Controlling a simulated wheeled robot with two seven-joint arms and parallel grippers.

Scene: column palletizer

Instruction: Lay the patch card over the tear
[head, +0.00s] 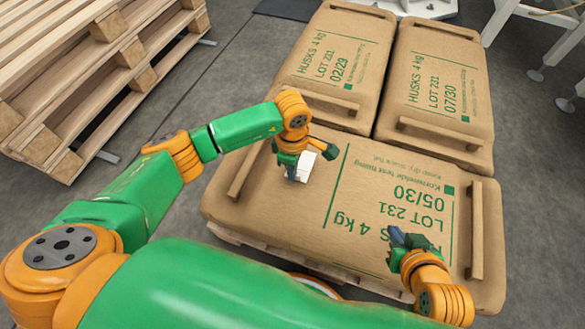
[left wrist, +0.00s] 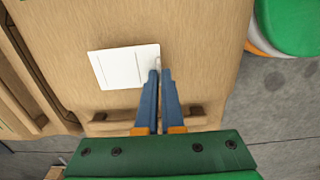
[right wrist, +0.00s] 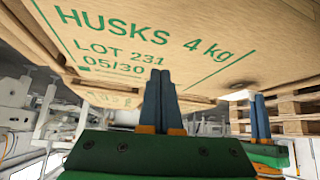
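The white patch card (head: 304,168) is at the left part of the near brown sack (head: 270,195). It also shows in the left wrist view (left wrist: 120,68), pale and flat with a crease near its right side. My left gripper (head: 300,160) is at the card's edge, its blue fingers (left wrist: 159,72) nearly together with a thin pale edge of the card between them. Whether the card touches the sack is unclear. My right gripper (head: 398,238) is over the sack's printed right part; its fingers (right wrist: 160,74) are together with nothing visible between them. No tear shows in any view.
Two more brown sacks (head: 345,50) (head: 440,85) lie behind the near one, printed with green lot text. Raised strips (head: 476,230) run along the sack ends. Stacked wooden pallets (head: 90,70) stand at the upper left. Grey floor between is clear.

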